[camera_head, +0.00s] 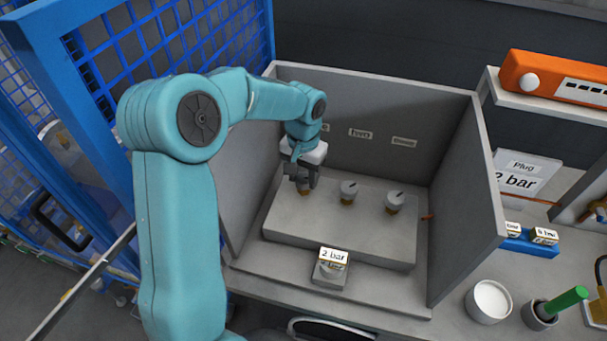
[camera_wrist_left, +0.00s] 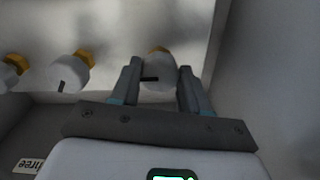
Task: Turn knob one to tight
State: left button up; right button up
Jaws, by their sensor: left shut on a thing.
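Three knobs stand in a row on a grey block inside a grey open-fronted box. My left gripper (camera_head: 304,181) is at the leftmost knob, which stands below the partly hidden label. In the left wrist view the left gripper (camera_wrist_left: 160,84) has its fingers on both sides of this white knob (camera_wrist_left: 159,76), shut on it. A dark mark shows on its face, and a yellow-brown base shows behind it. The middle knob (camera_head: 348,190) and the right knob (camera_head: 394,202) stand free, each with a dark mark on top. My right gripper is not in view.
A "2 bar" piece (camera_head: 333,257) sits on a small grey holder in front of the block. Box walls (camera_head: 462,200) close in the sides and back. A blue tray (camera_head: 530,244), a white cup (camera_head: 489,301) and a green-handled tool (camera_head: 567,302) are at right. Blue mesh fencing (camera_head: 135,40) is at left.

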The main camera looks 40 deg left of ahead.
aim_at(303, 179)
pick_arm(q)
jog(key=shift+m, duration=0.4)
jog(key=o, duration=1.1)
jog(key=shift+w, duration=0.1)
jog(key=shift+c, duration=0.2)
notch_tip(303, 179, up, 16)
jog(key=shift+r, duration=0.2)
jog(key=shift+f, duration=0.1)
